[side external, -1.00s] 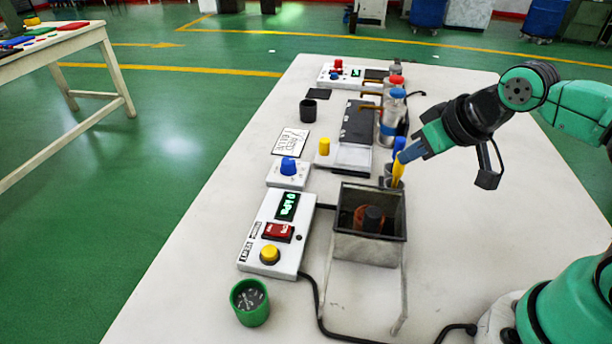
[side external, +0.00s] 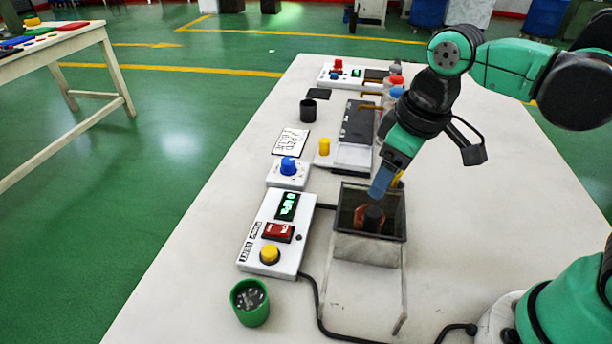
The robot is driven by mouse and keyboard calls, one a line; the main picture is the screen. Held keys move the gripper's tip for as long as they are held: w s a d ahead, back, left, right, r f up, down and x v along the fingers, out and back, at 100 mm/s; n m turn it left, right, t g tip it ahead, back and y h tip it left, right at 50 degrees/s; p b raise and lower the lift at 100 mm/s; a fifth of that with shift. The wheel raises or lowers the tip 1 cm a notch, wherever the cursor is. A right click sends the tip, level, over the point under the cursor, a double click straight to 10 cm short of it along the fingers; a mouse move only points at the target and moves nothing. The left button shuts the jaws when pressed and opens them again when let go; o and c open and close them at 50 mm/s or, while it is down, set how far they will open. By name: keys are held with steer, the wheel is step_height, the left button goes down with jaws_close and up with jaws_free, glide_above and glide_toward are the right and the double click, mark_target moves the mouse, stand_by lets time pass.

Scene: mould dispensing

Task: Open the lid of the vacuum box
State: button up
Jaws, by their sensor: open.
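The vacuum box (side external: 362,249) is a grey metal box near the middle of the table. Its top looks dark, and a copper-coloured round thing with a dark cap (side external: 370,218) shows inside it. I cannot tell surely whether a clear lid covers the top. A thin pale frame outline runs from the box's front along the table; whether it is part of the lid is unclear. My gripper (side external: 386,189), with a blue finger and a yellow finger, is open and points down over the box's back right edge. Whether it touches the box is unclear.
A white control box (side external: 277,262) with a red switch and yellow knob stands left of the vacuum box. A green cup (side external: 250,303) stands in front. Bottles (side external: 396,82) and a black cup (side external: 308,110) stand further back. The table's right side is clear.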

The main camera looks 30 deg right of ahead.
mark_target(373, 212)
steer(key=a+g, duration=0.1)
steer(key=n, duration=0.1)
steer(key=a+n+g, duration=0.1)
steer(key=shift+s+a+f+g, duration=0.25)
steer(key=shift+s+a+g, duration=0.05)
steer(key=shift+f, duration=2.75)
jaws_close()
